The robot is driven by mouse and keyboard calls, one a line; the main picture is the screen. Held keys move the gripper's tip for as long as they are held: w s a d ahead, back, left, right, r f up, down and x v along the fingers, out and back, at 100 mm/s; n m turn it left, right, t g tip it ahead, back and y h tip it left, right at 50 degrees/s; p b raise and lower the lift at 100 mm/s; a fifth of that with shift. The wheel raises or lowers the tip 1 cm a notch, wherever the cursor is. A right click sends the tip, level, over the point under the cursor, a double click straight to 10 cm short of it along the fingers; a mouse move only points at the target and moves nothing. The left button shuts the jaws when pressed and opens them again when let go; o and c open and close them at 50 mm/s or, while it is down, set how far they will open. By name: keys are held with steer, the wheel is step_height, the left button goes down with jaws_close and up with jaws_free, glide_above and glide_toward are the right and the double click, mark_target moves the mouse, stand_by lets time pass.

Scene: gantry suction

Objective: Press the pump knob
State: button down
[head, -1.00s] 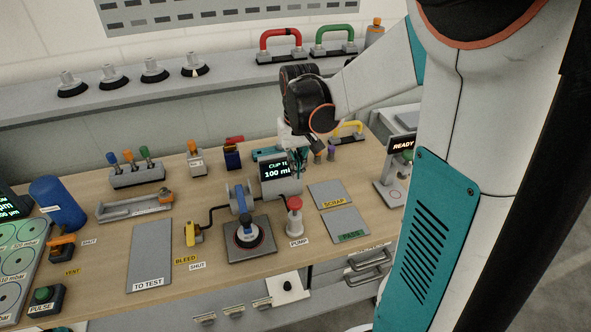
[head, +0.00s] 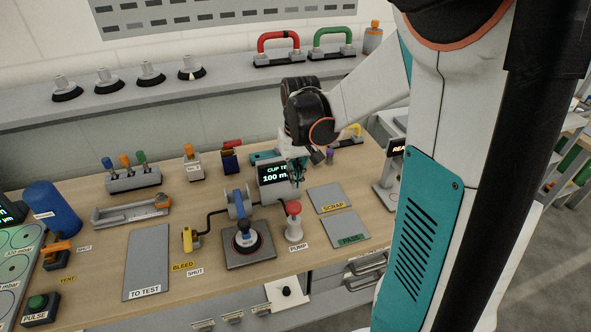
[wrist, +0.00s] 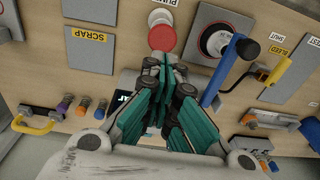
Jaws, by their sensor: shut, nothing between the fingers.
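The pump knob (head: 293,208) is a red mushroom cap on a pale grey body with a PUMP label in front of it, near the front of the wooden bench. In the wrist view its red cap (wrist: 163,38) sits just beyond my fingertips. My gripper (head: 298,180) has teal fingers; it is shut and empty, a little above and behind the knob. A small gap seems to show between the fingertips and the cap in the head view. In the wrist view the closed fingers (wrist: 170,65) point at the cap, and I cannot tell the exact distance.
A cup tester display (head: 273,173) stands just left of my gripper. A suction cup station with a blue lever (head: 245,232) is left of the knob. Flat SCRAP (head: 328,193) and PASS (head: 345,222) pads lie to its right.

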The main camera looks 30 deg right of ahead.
mark_target(294, 204)
steer(key=f, duration=0.2)
steer(key=f+b, duration=0.1)
steer(key=f, duration=0.5)
steer(key=shift+w+b, duration=0.25)
steer(key=shift+b, duration=0.1)
steer(key=shift+f, duration=0.15)
step_height(294, 204, down, 4)
steer(key=b, duration=0.3)
steer(key=shift+r, duration=0.3)
step_height(294, 204, up, 14)
steer(key=s+p, duration=0.1)
steer(key=p, duration=0.4)
